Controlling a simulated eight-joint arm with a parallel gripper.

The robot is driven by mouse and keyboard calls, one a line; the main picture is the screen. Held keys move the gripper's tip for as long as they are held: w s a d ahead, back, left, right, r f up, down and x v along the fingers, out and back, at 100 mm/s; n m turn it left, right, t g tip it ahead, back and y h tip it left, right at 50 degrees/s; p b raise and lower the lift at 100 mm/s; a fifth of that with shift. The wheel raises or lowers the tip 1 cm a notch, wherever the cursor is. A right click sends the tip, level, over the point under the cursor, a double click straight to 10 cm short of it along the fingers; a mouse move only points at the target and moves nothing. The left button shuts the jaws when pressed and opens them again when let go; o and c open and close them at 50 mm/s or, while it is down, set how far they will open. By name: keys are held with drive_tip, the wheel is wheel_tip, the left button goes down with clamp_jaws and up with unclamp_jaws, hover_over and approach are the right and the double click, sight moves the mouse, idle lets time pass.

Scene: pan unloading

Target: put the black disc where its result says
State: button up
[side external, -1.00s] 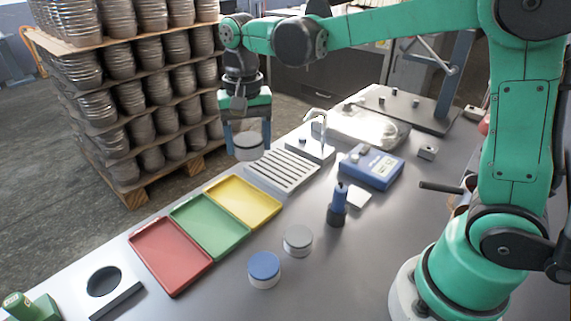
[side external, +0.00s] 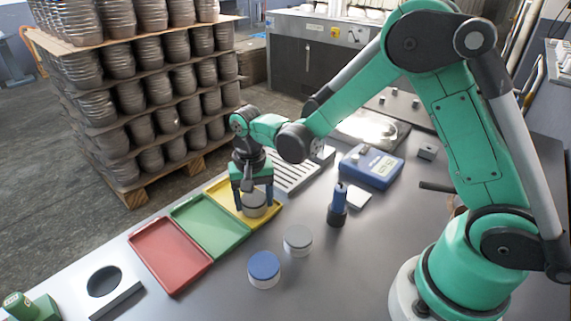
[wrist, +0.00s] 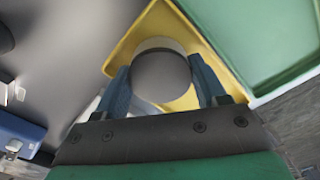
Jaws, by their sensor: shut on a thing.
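My gripper (side external: 253,207) is shut on a round white-sided disc with a dark grey top (side external: 255,199), over the yellow tray (side external: 222,190). In the wrist view the held disc (wrist: 160,76) sits between both fingers, with the yellow tray (wrist: 150,24) around it. The disc is low at the tray; I cannot tell whether it touches the floor of it. A flat black disc shape (side external: 104,281) lies at the table's front left, beside a dark bar (side external: 117,300).
The green tray (side external: 211,226) and red tray (side external: 170,256) adjoin the yellow one. A grey-topped pot (side external: 298,240) and a blue-topped pot (side external: 264,269) stand to the right.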

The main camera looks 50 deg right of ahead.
sight(254, 198)
drive_tip(key=shift+f, duration=0.1)
drive_tip(key=o, duration=1.1)
wheel_tip(254, 198, up, 12)
drive_tip(key=shift+s+d+r+n+t, duration=0.2)
drive_tip(key=shift+s+d+n+t, duration=0.3)
drive_tip(key=shift+s+n+t, duration=0.9)
drive_tip(key=shift+s+d+r+n+t, duration=0.15)
drive_tip(key=shift+s+d+n+t, duration=0.3)
drive_tip(key=shift+s+n+t, duration=0.95)
drive_tip(key=shift+s+d+r+n+t, duration=0.2)
drive_tip(key=shift+s+d+n+t, duration=0.45)
drive_tip(key=shift+s, duration=1.3)
drive_tip(key=shift+a, duration=0.15)
